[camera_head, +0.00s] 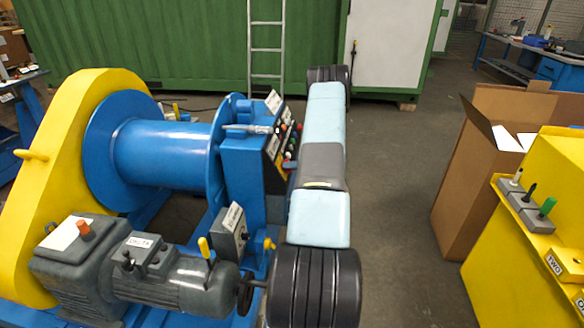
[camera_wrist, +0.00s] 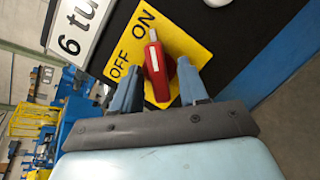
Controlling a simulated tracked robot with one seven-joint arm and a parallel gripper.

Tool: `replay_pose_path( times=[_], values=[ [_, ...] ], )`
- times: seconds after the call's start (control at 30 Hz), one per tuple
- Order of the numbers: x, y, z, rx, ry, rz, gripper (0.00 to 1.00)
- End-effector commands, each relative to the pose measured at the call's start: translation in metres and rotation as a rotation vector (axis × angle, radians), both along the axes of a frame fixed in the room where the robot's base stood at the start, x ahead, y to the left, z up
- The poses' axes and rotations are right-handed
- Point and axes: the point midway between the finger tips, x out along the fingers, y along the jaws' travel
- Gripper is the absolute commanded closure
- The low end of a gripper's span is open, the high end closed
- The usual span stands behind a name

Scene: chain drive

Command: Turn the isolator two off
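In the wrist view a red rotary handle (camera_wrist: 160,70) with a white stripe sits on a yellow plate (camera_wrist: 190,45) marked OFF and ON. The striped end of the handle points up beside ON. My gripper (camera_wrist: 158,78) is open, with one blue finger on each side of the handle. I cannot tell whether either finger touches it. No "two" label shows beside this handle.
A white sign reading "6 tu..." (camera_wrist: 77,25) is cut off beside the plate. A blue winch drum (camera_head: 165,152) and grey motor (camera_head: 175,285) stand left of my arm.

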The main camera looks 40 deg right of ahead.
Motion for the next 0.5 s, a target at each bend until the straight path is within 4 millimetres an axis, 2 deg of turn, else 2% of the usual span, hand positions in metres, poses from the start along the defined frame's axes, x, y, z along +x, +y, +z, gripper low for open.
replay_pose_path(
  times=[0.07, 0.43, 0.5],
  values=[
    [0.0000, 0.0001, 0.0001, 0.000, 0.000, 0.000, 0.65],
    [0.0000, -0.0003, 0.0001, 0.000, 0.000, 0.000, 1.00],
    [-0.0001, -0.0004, 0.0001, -0.001, 0.000, -0.001, 1.00]
  ],
)
